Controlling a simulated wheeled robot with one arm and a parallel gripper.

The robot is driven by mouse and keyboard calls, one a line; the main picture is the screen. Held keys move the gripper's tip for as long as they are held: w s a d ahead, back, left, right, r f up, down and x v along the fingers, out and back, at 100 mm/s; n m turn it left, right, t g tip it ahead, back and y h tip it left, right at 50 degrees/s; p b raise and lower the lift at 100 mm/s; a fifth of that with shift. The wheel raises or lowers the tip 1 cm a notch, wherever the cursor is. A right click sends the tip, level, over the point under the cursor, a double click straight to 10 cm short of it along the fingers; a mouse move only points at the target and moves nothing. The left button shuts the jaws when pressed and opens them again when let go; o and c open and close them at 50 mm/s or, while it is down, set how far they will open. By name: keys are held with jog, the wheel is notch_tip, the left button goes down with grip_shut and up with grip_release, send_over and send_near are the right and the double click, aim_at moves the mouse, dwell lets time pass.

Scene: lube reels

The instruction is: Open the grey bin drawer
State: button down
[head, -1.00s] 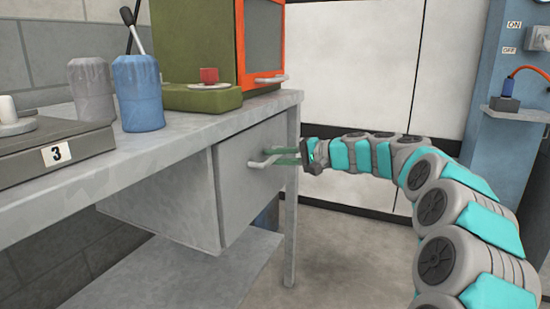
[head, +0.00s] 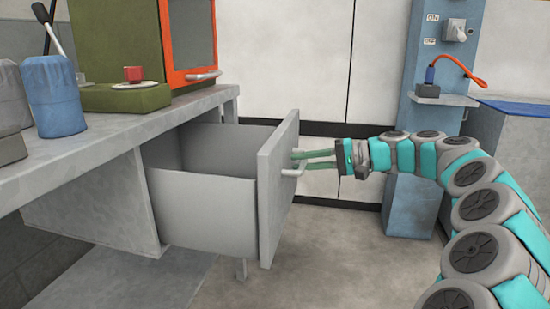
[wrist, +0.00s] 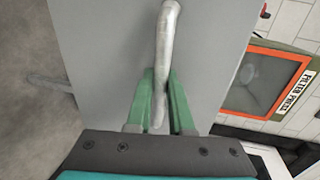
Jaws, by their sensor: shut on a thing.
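The grey bin drawer (head: 205,208) is pulled well out from under the workbench in the head view, and its open top shows. Its front panel (head: 277,190) faces right and carries a pale bar handle (head: 295,171). My gripper (head: 302,160) is at the front panel with its green fingers around the handle. In the wrist view the fingers (wrist: 160,100) are shut on the handle (wrist: 166,45), with the grey panel behind. The inside bottom of the drawer is hidden.
A blue post (head: 430,85) with a switch and orange cable stands at the back right. Floor right of the drawer is clear.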

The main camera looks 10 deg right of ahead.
jog(key=shift+s+d+f, duration=0.1)
jog(key=shift+s+d, duration=0.15)
jog(key=shift+d, duration=0.4)
jog(key=shift+s+d+r, duration=0.1)
jog(key=shift+s+d, duration=0.1)
jog(key=shift+d, duration=0.4)
jog(key=shift+s+d+f, duration=0.1)
jog(key=shift+s+d, duration=0.15)
jog(key=shift+d, duration=0.4)
jog(key=c, duration=0.8)
grip_release()
jog(key=v, duration=0.7)
jog(key=shift+d+p, duration=0.4)
